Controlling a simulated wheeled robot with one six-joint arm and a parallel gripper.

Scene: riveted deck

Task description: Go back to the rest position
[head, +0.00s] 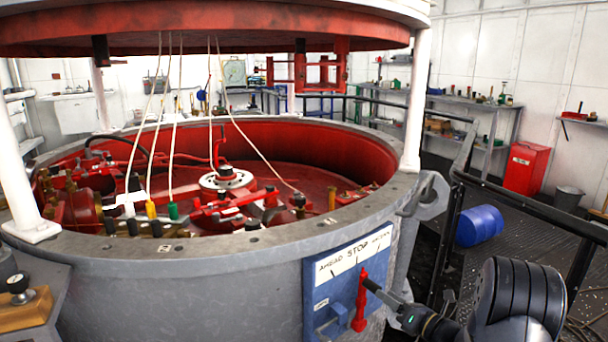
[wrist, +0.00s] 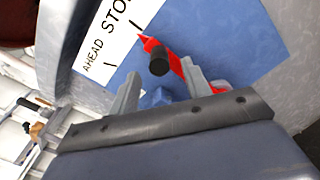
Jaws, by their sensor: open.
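The red lever (head: 360,302) stands on the blue panel (head: 322,292) on the side of the grey round housing. Its pointer is upright, toward STOP on the white label (head: 350,257), between AHEAD and a word too small to read surely. My gripper (head: 398,302) is just right of the lever, by its dark handle. In the wrist view my gripper (wrist: 162,78) is open, its two grey fingers apart. The lever's black knob (wrist: 158,61) shows between and just beyond the fingertips, with the red pointer (wrist: 150,43) behind it. I cannot tell whether a finger touches it.
The housing's rim (head: 210,253) and a white post (head: 416,90) stand close by. Black railing (head: 530,203) runs along the right. A blue drum (head: 480,225) lies on the deck, with a red cabinet (head: 526,168) and grey bin (head: 567,197) beyond.

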